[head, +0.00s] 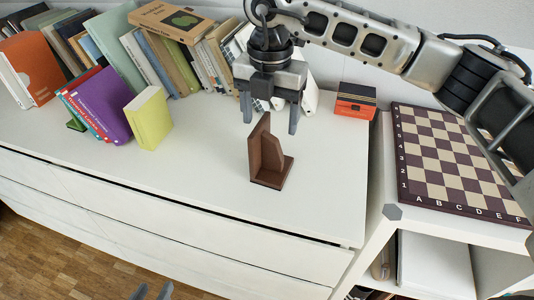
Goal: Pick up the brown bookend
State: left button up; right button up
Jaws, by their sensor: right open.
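The brown bookend (260,155) stands upright on the white dresser top near its right end. It has a tall upright panel, a shorter brace and a flat base. My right gripper (269,115) points down just above and behind the bookend in the picture, with its fingers apart and nothing between them. The top of the bookend reaches up in front of the gap between the fingers; I cannot tell if they touch it. My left gripper (152,291) shows only its fingertips at the bottom edge, apart and empty, in front of the dresser.
A yellow book (150,118) and a purple book (101,106) stand left of the bookend. A row of books lines the back. An orange and black box (355,100) sits behind right. A chessboard (455,160) lies on the right-hand unit. The dresser top (200,175) is clear in front.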

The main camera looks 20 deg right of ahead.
aim_at(269, 135)
jog(key=f, duration=0.4)
jog(key=shift+s+a+f, duration=0.15)
jog(key=shift+s+f, duration=0.05)
jog(key=shift+f, duration=0.2)
grip_shut()
jog(key=shift+r, duration=0.15)
